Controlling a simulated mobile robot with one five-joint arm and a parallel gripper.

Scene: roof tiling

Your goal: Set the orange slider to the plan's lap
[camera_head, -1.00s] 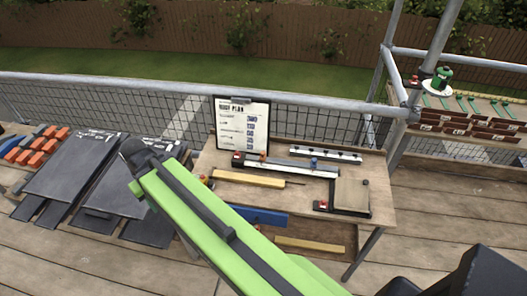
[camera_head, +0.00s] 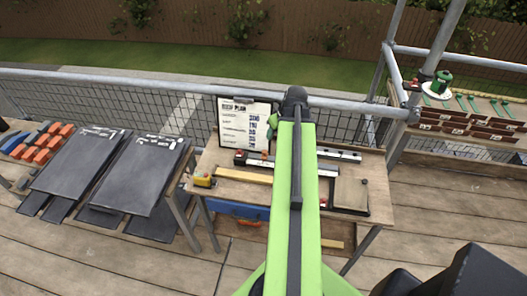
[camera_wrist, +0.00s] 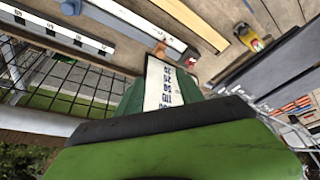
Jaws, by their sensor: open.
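The orange slider (camera_wrist: 160,48) sits on the grey lap gauge rail (camera_wrist: 135,17), near its red end block (camera_wrist: 190,56), in the wrist view. In the head view the rail (camera_head: 328,172) lies on the bench, partly hidden by my arm. The roof plan (camera_head: 240,126) stands on a clipboard at the bench's back; its printed figures are too small to read. My gripper (camera_head: 272,125) is open, beside the plan's right edge and above the rail, apart from the slider. In the wrist view, the green gripper body fills the bottom and the plan (camera_wrist: 165,85) shows just beyond it.
A yellow-and-red tool (camera_head: 203,180) and a wooden batten (camera_head: 245,176) lie on the bench front. A second marked rail (camera_head: 340,154) lies behind. Dark slates (camera_head: 140,175) are stacked left. A scaffold pole (camera_head: 427,75) stands right.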

